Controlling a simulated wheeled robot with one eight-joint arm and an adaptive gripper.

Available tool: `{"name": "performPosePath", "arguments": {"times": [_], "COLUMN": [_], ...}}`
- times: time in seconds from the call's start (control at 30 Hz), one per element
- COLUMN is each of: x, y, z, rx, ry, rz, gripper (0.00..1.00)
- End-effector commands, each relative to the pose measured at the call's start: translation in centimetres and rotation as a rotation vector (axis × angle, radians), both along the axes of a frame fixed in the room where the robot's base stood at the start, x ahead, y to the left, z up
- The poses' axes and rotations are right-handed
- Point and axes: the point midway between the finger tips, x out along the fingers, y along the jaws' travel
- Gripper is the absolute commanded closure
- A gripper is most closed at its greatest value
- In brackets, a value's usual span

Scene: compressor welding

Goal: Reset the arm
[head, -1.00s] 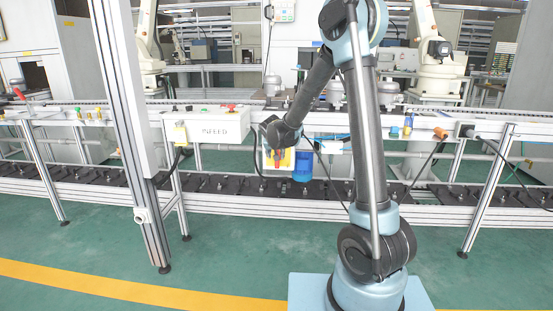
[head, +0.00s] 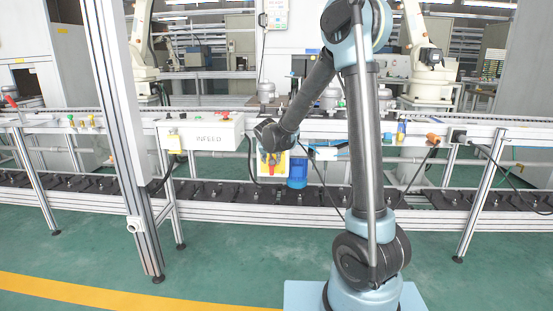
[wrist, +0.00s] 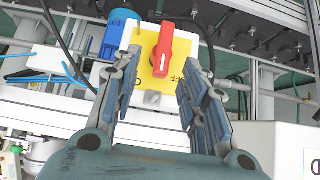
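My arm stands in the middle of the head view, bent at the top, with its wrist hanging down to the left in front of the line. My gripper (wrist: 158,82) is open and empty in the wrist view, its two fingers apart. Beyond the fingertips is a yellow switch panel (wrist: 146,57) with a red rotary handle (wrist: 163,50). The handle shows between the fingers, and no finger visibly grips it. In the head view the yellow panel (head: 264,169) shows just below my wrist; the fingers cannot be made out there.
A blue motor (head: 297,173) sits beside the panel, also in the wrist view (wrist: 120,32). The INFEED control box (head: 207,137) is left of my wrist. Conveyor rails (head: 60,205) run across. A metal post (head: 122,150) stands left. Green floor (head: 225,250) is clear in front.

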Motion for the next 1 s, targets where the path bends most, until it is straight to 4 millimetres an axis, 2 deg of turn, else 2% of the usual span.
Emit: {"name": "performPosePath", "arguments": {"times": [0.17,0.47,0.7,1.0], "x": [-2.4,-8.7,-14.7,-22.8], "y": [-4.2,-12.1,-17.3,-22.3], "z": [1.5,3.6,4.2,3.7], "rx": [-0.021,-0.059,-0.076,-0.081], "ry": [0.043,0.149,0.232,0.337], "rz": [-0.018,-0.037,-0.043,-0.037], "gripper": [0.6,0.6,0.6,0.6]}}
